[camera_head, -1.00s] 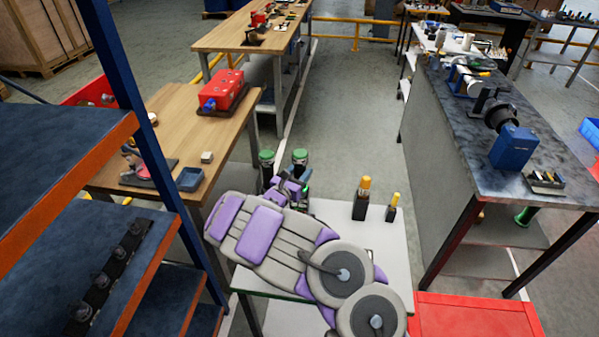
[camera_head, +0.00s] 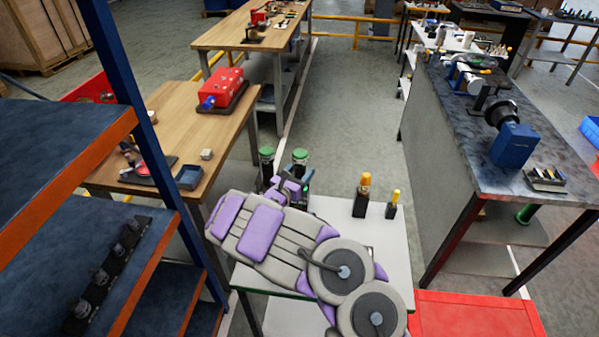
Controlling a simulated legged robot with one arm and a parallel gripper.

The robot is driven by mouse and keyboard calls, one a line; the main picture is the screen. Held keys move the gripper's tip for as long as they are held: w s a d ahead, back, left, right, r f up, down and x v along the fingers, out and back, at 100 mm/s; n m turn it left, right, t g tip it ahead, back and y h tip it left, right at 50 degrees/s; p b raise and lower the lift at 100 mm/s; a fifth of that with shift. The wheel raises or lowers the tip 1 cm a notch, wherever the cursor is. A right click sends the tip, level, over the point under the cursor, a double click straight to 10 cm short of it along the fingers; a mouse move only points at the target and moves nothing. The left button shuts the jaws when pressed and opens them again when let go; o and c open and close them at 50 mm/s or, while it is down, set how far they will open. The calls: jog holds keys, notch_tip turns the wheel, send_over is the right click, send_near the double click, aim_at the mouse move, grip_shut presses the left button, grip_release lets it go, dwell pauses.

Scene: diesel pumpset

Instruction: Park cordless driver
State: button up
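My arm reaches away from me over a pale bench (camera_head: 385,245), ending in my gripper (camera_head: 294,188) near its far left corner. The gripper is small and partly hidden by my own arm, so I cannot tell whether its fingers are open or shut. Dark parts with a small green spot show beside it; I cannot tell whether they belong to a cordless driver. Two dark upright cylinders with green tops, a left one (camera_head: 267,160) and a right one (camera_head: 300,158), stand just beyond the gripper. I cannot clearly identify the cordless driver.
Two orange-and-yellow-topped tools, one larger (camera_head: 363,195) and one smaller (camera_head: 393,204), stand in dark holders on the bench. A blue shelf rack (camera_head: 60,240) is close on the left. A dark-topped workbench (camera_head: 470,140) stands right, a red box (camera_head: 475,315) below. Floor lies between.

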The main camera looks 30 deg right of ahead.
jog(key=shift+o, duration=1.1)
jog(key=shift+f, duration=0.1)
jog(key=shift+a, duration=0.1)
jog(key=p+v, duration=0.4)
jog(key=v, duration=1.3)
jog(key=shift+a, duration=0.15)
